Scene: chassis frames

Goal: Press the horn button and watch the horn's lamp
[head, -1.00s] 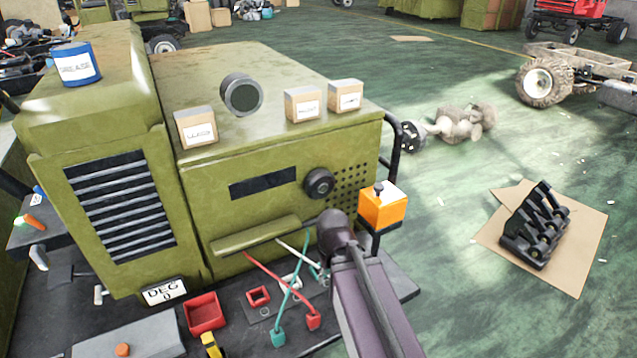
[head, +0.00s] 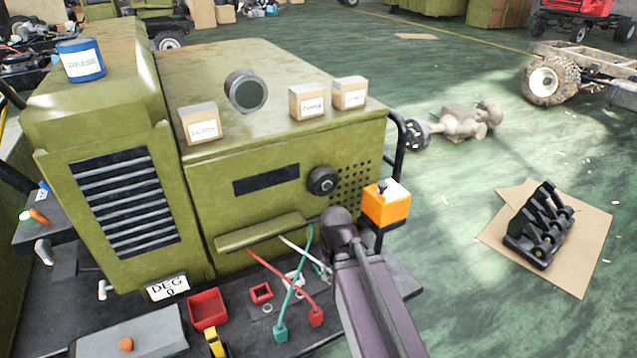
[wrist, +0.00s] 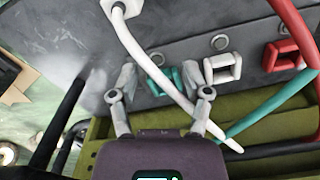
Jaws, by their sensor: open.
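An orange box with a pale top and a small dark knob (head: 386,203) stands at the right front corner of the green cabinet; I cannot tell whether it is the horn button. A round dark speaker-like thing (head: 245,92), perhaps the horn, stands on the cabinet top. I cannot make out a lamp on it. In the wrist view my gripper (wrist: 166,85) is open, its two fingers apart, over the grey panel. A white cable (wrist: 160,70) crosses between the fingers, and a teal socket (wrist: 163,82) lies beyond. In the head view my arm hides the gripper.
Red (head: 282,278), teal (head: 296,285) and white cables run from the cabinet ledge to the dark bench. A red tray (head: 207,310) and an orange button (head: 126,344) sit at front left. Several labelled boxes (head: 307,103) stand on the cabinet.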

